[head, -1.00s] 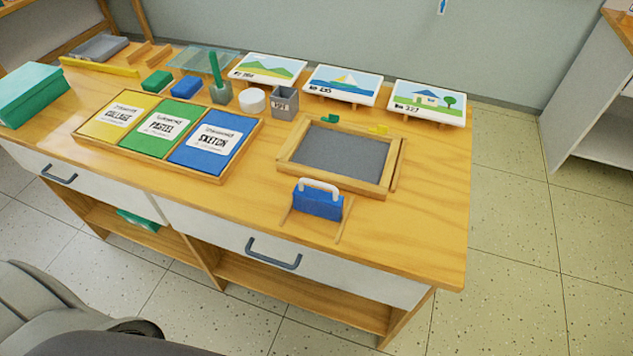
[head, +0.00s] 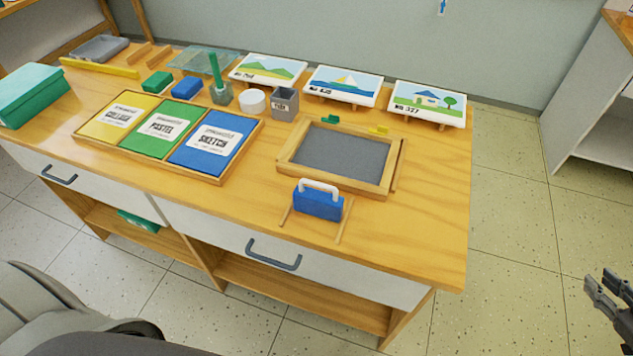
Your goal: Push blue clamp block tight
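The blue clamp block (head: 317,204) with a white handle (head: 319,188) sits near the front edge of the table, between two thin wooden rails (head: 345,220). It is just in front of the wooden frame (head: 335,182) around a grey panel (head: 340,152); I cannot tell whether a small gap separates them. My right gripper (head: 605,287) shows at the lower right edge, over the floor and well away from the block. Its dark fingers look spread, with nothing seen between them. The rest of that gripper is cut off. My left gripper is not in view.
A tray (head: 222,182) with yellow, green and blue panels lies left of the frame. Small green (head: 330,119) and yellow (head: 378,130) pieces lie behind the frame. Picture cards (head: 428,101) stand at the back. The table's right end is clear.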

